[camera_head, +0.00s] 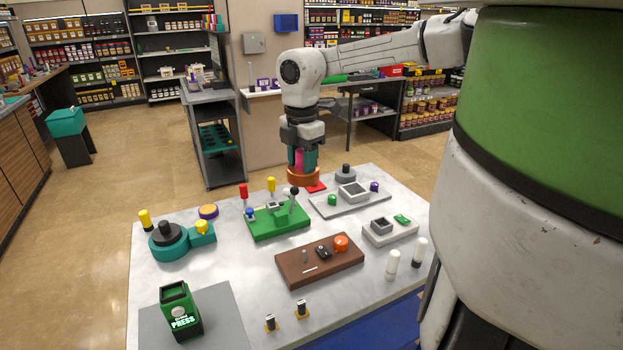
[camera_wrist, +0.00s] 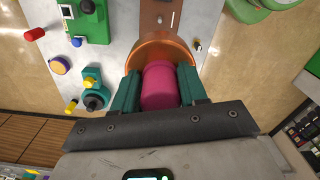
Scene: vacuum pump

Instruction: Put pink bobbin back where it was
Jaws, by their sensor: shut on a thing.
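The pink bobbin (camera_wrist: 160,88) is between the two teal fingers of my gripper (camera_wrist: 158,75) in the wrist view, with a finger against each side. My gripper is shut on it. In the head view the bobbin shows as a narrow pink strip between the fingers of my gripper (camera_head: 302,162), at the back of the white table. An orange-brown round cup or ring (camera_wrist: 165,47) is at the far end of the bobbin, just beyond the fingertips; it also shows in the head view (camera_head: 303,178). I cannot tell whether bobbin and cup touch.
A red pad (camera_head: 316,187) lies by the cup. The green lever board (camera_head: 265,229), grey tray board (camera_head: 335,209) and brown board (camera_head: 290,272) stand nearby on the white table (camera_head: 225,258). The teal pump-like unit (camera_head: 167,250) and green press box (camera_head: 178,308) are farther left.

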